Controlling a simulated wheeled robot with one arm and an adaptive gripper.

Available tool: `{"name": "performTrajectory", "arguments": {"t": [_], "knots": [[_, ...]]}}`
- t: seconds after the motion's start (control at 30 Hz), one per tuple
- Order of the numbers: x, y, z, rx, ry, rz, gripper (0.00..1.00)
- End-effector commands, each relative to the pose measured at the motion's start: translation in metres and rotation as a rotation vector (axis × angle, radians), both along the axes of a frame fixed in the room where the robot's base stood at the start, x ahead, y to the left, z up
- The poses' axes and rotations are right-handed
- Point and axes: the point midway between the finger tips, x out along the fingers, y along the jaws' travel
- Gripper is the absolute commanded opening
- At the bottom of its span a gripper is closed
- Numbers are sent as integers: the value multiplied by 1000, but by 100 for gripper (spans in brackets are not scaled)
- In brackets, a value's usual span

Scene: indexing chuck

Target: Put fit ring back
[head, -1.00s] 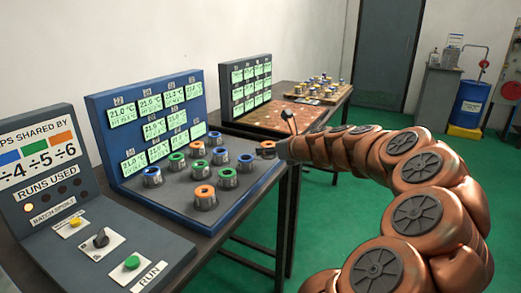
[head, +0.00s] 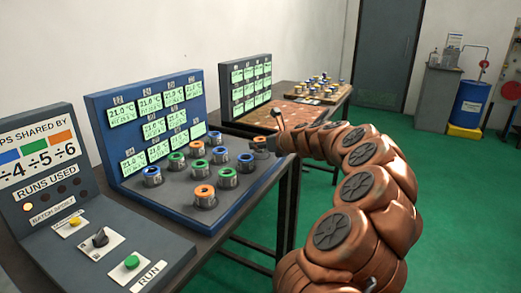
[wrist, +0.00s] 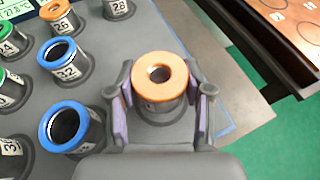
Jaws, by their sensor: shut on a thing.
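My gripper (wrist: 160,100) is shut on a grey cylinder with an orange ring top (wrist: 148,88). The piece looks upright between the two fingers, with a round hole in its top. In the head view the orange top (head: 260,139) shows at the right edge of the blue-framed panel (head: 232,200). The arm end partly covers the piece there. I cannot tell whether its base touches the panel. Blue-topped pieces (wrist: 58,54) and (wrist: 66,122) stand to its left in the wrist view.
Several more blue-, green- and orange-topped pieces stand on the panel, including an orange one (head: 203,192) near its front. Green displays (head: 130,160) line its back. A control console (head: 115,245) stands at the left. A brown board (head: 272,118) lies behind.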

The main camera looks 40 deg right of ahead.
Motion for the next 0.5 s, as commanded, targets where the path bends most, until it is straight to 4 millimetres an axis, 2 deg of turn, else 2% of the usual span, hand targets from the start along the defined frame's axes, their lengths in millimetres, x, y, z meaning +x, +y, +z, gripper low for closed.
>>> {"name": "performTrajectory", "arguments": {"t": [0.13,0.5], "knots": [[0,1,-17,3,-1,2,0],[0,0,-19,0,-1,0,0]]}}
